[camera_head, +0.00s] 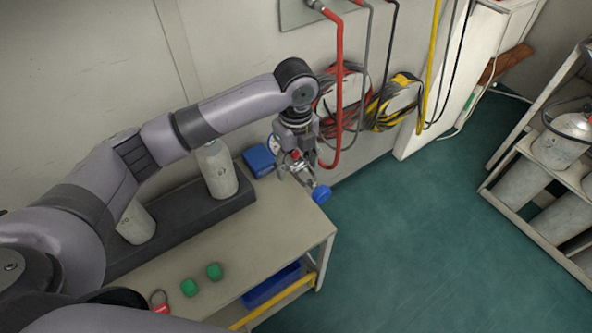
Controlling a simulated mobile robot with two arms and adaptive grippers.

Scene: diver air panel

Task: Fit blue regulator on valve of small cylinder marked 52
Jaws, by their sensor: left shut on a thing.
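My left gripper (304,177) is above the right end of the bench, pointing down and shut on the blue regulator (321,194). The regulator's round blue knob sticks out below the fingers to the right; its metal body is partly hidden by them. Two small grey cylinders stand in a dark rack on the bench: one (219,172) left of the gripper, the other (136,224) farther left. My arm covers part of both, including the tops. Their markings are too small to read, so I cannot tell which is 52. The regulator is apart from both cylinders. My right gripper is out of view.
A blue box (260,161) sits at the back of the bench (262,235). Two green caps (214,271) and a red tag (160,308) lie near its front. Red and yellow hoses (338,95) hang on the wall. A cylinder rack (510,158) stands right; the green floor between is clear.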

